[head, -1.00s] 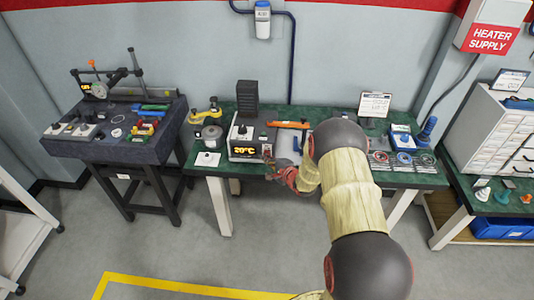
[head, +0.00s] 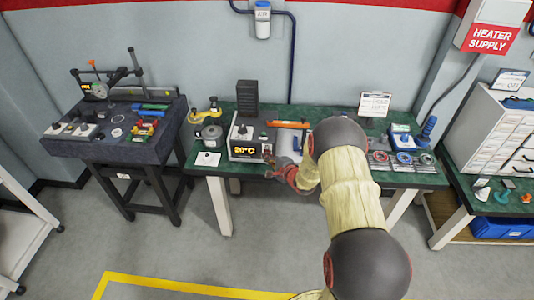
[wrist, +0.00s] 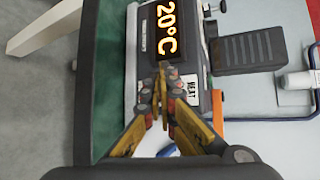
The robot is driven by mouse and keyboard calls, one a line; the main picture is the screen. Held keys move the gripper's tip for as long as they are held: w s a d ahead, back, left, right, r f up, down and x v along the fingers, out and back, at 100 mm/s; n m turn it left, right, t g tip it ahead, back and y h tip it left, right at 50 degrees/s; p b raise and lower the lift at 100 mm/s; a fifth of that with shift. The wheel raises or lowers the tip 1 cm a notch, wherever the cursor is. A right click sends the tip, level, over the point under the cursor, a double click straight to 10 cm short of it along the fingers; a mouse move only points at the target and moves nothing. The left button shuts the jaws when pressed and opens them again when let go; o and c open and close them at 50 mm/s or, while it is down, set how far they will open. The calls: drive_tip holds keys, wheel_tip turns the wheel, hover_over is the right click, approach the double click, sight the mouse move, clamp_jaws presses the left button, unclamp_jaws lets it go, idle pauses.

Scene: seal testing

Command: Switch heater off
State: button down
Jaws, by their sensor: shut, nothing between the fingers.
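The heater (head: 247,138) is a white and dark box on the green bench, with an orange display reading 20°C. In the wrist view the heater (wrist: 147,62) lies sideways, with a label reading HEAT beside the display. My gripper (head: 270,160) is at the heater's front right corner in the head view. In the wrist view my gripper (wrist: 162,88) has its yellow fingers shut and empty, with the tips over the heater's front face by the HEAT label. The fingers hide part of that face, and whether they touch it cannot be told. The switch itself is not clearly visible.
A black finned block (head: 247,97) stands behind the heater. An orange-handled tool (head: 288,124) lies to its right and a metal pot (head: 212,135) stands to its left. A white card (head: 208,159) lies near the bench's front edge. A HEATER SUPPLY box (head: 490,38) hangs on the wall.

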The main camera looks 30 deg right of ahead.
drive_tip(key=shift+s, duration=0.1)
idle(0.3)
drive_tip(key=shift+s+a+f+p, duration=0.1)
drive_tip(key=shift+s+a+p, duration=0.2)
drive_tip(key=shift+s+a, duration=0.15)
drive_tip(key=shift+s, duration=0.1)
drive_tip(key=s+a, duration=0.1)
drive_tip(key=s, duration=0.1)
drive_tip(key=s+a+p, duration=0.1)
drive_tip(key=s, duration=0.1)
drive_tip(key=shift+a+f, duration=0.3)
drive_tip(key=shift+f, duration=0.05)
idle(0.5)
